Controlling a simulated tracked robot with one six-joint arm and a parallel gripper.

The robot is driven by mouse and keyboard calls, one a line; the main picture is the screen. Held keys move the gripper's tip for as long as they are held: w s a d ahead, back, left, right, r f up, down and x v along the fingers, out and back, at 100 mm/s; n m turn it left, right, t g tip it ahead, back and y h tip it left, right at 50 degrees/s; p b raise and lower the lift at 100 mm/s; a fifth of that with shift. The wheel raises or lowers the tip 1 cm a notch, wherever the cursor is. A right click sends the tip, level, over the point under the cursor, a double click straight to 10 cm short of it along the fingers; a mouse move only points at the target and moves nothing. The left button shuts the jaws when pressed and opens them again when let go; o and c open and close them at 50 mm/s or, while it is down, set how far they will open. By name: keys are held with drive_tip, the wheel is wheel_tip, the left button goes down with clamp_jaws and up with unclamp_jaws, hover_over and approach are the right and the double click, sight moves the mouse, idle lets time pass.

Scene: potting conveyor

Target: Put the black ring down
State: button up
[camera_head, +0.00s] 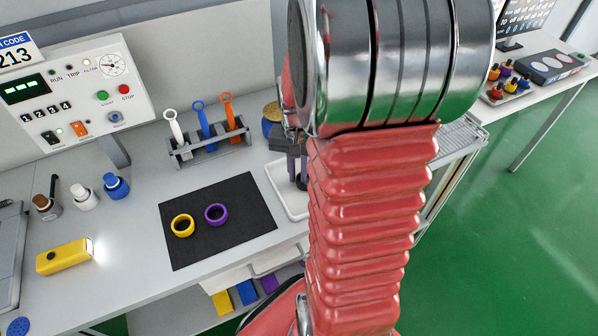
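My gripper (298,179) points down over the white tray (276,190), partly hidden behind my red arm. Its dark fingers show only in part, so I cannot tell whether they are open or shut. I cannot make out a black ring; it may be hidden by the gripper or arm. A black mat (236,238) lies on the bench left of the tray. A yellow ring (174,229) and a purple ring (207,216) lie on it, side by side and apart.
A rack (210,152) with white, blue and orange-handled tools stands behind the mat. A lit yellow torch (62,257) and several small bottles (117,187) are at left, below a control panel (75,95). The mat's right and front parts are bare.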

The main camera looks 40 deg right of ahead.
sight(298, 177)
drive_tip(key=shift+o, duration=1.2)
drive_tip(key=shift+r, duration=0.1)
wheel_tip(298, 177, up, 12)
idle(0.3)
drive_tip(key=s+a+r+n+t, duration=0.2)
drive_tip(key=a+n, duration=0.3)
drive_tip(key=a, duration=0.6)
drive_tip(key=s+a+r+n+t, duration=0.3)
drive_tip(key=a+n, duration=0.3)
drive_tip(key=a, duration=0.5)
drive_tip(key=shift+s+r+t, duration=0.3)
drive_tip(key=shift+s+r, duration=0.05)
drive_tip(key=shift+r, duration=0.2)
